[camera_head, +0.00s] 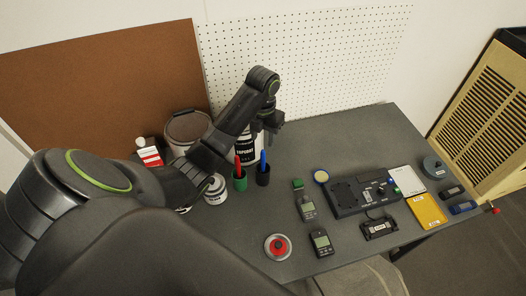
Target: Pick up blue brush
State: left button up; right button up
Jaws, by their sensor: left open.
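The blue brush (263,159) stands upright in a small dark cup (263,180) near the middle of the table. Only its upper part shows; its lower end is hidden in the cup. My left gripper (270,134) hangs pointing down from the arm that comes in from the left. It is open and empty. In the picture it is just above the blue brush and apart from it, in front of a white labelled tub. My right gripper is out of view.
A green cup (239,184) with a red handle (238,164) stands close left of the dark cup. A white can (215,190) is further left. Handheld meters (307,208) and a black device (350,197) lie to the right. The front middle tabletop (235,227) is clear.

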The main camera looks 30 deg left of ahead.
aim_at(263, 151)
pick_arm(q)
notch_tip(263, 151, down, 5)
jog(key=b, duration=0.4)
jog(key=shift+f, duration=0.15)
jog(key=shift+f+b, duration=0.5)
jog(key=shift+b, duration=0.25)
jog(key=shift+w+f+p, duration=0.15)
jog(key=shift+f+p, duration=0.5)
jog(key=shift+f, duration=1.9)
jog(key=shift+a, duration=0.1)
grip_shut()
